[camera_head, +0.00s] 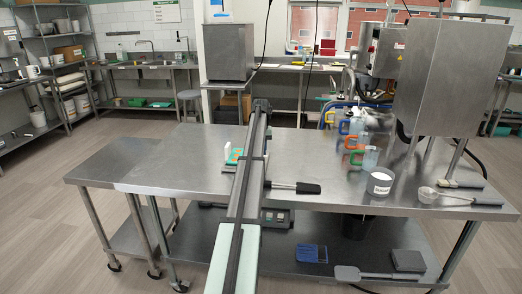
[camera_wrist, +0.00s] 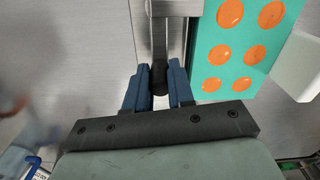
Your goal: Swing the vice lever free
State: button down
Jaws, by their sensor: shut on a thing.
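In the wrist view, the vice lever is a slim metal rod (camera_wrist: 159,40) ending in a black knob (camera_wrist: 160,78). The rod runs up from the knob to a metal bar at the top. My gripper (camera_wrist: 161,84) has its two blue fingers on either side of the knob, shut on it. A teal mould with orange gummies (camera_wrist: 231,52) lies to the right of the lever; part of the mould (camera_head: 234,156) also shows in the head view. In the head view, I cannot make out my gripper or the gripped knob.
A black-handled metal piece (camera_head: 296,187) sticks out right of the long bar crossing the steel table (camera_head: 180,165). The table's left is clear.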

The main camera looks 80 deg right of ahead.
jog(key=shift+s, duration=0.1)
jog(key=m, duration=0.1)
jog(key=s+m, duration=0.1)
jog(key=m, duration=0.1)
jog(key=shift+s+a, duration=0.15)
jog(key=shift+s, duration=0.1)
jog(key=m, duration=0.1)
jog(key=s+m, duration=0.1)
jog(key=m, duration=0.1)
jog(key=shift+s+a, duration=0.2)
jog(key=shift+a, duration=0.1)
jog(key=m, duration=0.1)
jog(key=s+m, duration=0.1)
jog(key=shift+a+m, duration=0.3)
jog(key=shift+a, duration=0.1)
jog(key=shift+s+a+m, duration=0.3)
jog(key=shift+a+m, duration=0.05)
jog(key=shift+m, duration=0.5)
jog(key=shift+s+a+m, duration=0.3)
jog(key=shift+a+m, duration=0.05)
jog(key=shift+m, duration=0.5)
jog(key=c, duration=1)
grip_release()
jog(key=shift+o, duration=0.2)
jog(key=shift+r, duration=0.1)
